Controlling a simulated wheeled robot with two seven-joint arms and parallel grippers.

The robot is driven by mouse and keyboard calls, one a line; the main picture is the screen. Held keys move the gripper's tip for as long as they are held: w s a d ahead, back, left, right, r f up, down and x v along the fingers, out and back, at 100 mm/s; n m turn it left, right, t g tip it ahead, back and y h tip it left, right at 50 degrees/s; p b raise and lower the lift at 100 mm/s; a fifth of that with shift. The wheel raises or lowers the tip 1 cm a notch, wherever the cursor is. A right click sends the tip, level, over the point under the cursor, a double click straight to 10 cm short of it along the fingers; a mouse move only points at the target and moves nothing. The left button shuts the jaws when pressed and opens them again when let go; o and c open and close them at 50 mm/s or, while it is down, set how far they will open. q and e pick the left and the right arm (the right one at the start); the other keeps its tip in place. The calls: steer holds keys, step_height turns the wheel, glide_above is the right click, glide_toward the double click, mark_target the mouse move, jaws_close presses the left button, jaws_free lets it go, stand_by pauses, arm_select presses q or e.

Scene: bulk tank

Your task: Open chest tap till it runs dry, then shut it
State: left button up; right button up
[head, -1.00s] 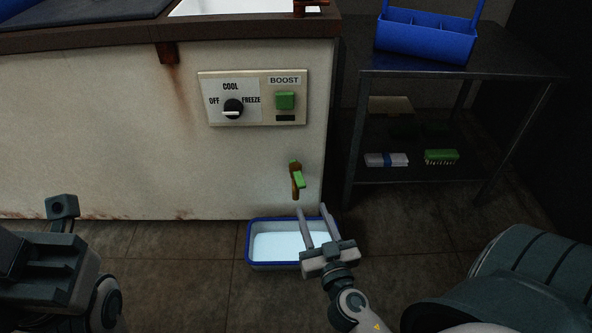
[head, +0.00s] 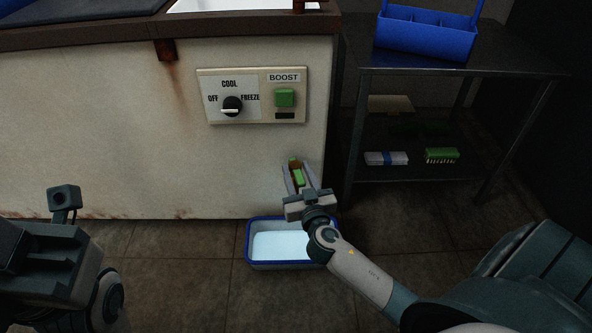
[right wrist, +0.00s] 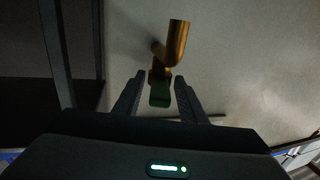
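The chest (head: 120,130) is a large off-white box with rust stains. Its tap (head: 297,176) is low on the front, brass-brown with a green handle. In the right wrist view the brass spout (right wrist: 176,42) and the dark green handle (right wrist: 160,94) show. My right gripper (head: 298,180) is open at the tap; its two fingers stand on either side of the green handle, with gaps showing in the right wrist view (right wrist: 158,92). A blue-rimmed tray (head: 248,250) holding pale liquid sits on the floor below the tap. No stream shows. My left gripper (head: 62,200) is partly visible at lower left.
A control panel (head: 205,110) with a COOL dial (head: 231,106) and a green BOOST button (head: 284,97) is above the tap. A dark metal table (head: 450,68) on the right bears a blue caddy (head: 425,40); small boxes (head: 386,158) lie on its lower shelf.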

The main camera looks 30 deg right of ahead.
steer(key=shift+w+d, duration=0.25)
steer(key=shift+w, duration=0.45)
jaws_close()
